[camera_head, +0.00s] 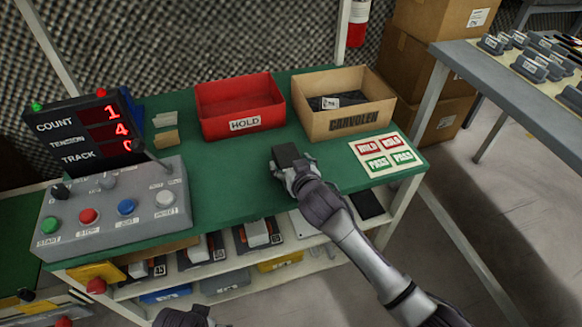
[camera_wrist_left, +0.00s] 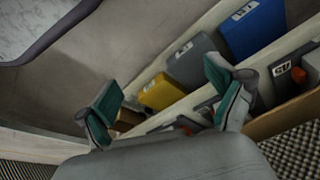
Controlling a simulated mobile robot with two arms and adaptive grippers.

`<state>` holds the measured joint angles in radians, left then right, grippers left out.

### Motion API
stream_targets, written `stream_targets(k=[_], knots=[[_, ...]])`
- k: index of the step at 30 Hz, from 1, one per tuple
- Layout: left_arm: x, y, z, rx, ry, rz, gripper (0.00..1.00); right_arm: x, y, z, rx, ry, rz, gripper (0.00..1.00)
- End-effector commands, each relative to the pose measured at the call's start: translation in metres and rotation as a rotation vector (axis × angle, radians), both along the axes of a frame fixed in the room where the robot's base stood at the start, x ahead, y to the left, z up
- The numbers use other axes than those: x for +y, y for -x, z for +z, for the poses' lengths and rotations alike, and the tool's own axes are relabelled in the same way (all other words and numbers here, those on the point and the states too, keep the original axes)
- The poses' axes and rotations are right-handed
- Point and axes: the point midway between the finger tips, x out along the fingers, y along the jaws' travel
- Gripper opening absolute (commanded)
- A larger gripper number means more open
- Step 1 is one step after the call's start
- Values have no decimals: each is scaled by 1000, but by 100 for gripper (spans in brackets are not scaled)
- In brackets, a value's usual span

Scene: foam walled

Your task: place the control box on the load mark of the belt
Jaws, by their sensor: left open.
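A small dark box (camera_head: 287,155) is at the tips of my right gripper (camera_head: 295,168), over the middle of the green bench top. The gripper's fingers flank it and look shut on it; whether it touches the bench is hard to tell. I cannot tell for certain that it is the control box. My left gripper (camera_wrist_left: 160,90) is open and empty in the left wrist view, near the lower shelf. In the head view only part of the left arm shows at the bottom edge. I cannot make out a load mark.
A grey button panel (camera_head: 110,218) and a red count display (camera_head: 85,128) stand at left. A red HOLD bin (camera_head: 240,122) and a cardboard carton (camera_head: 345,125) stand at the back. A label sheet (camera_head: 387,155) lies at right. Shelves below hold several boxes.

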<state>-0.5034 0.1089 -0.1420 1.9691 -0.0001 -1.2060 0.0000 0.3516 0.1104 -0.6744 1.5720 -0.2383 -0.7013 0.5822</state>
Motion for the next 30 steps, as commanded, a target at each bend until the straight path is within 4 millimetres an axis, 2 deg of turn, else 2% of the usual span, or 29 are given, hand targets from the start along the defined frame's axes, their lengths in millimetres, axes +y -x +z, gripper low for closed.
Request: stream_targets(k=[1, 11, 17, 22, 26, 30], knots=[[0, 0, 0, 0, 0, 0, 93, 0, 0, 0, 0, 0, 0, 68], [0, 0, 0, -1, 0, 0, 93, 0, 0, 1, -2, -1, 0, 13], [0, 0, 0, -1, 1, 0, 93, 0, 0, 1, -1, 0, 0, 11], [0, 0, -1, -2, 1, -1, 93, 0, 0, 8, -3, -2, 0, 11], [1, 3, -20, 13, -2, -1, 93, 0, 0, 24, -4, -2, 0, 11], [1, 11, -44, 30, -3, -4, 93, -3, 2, 49, -4, -2, -1, 11]])
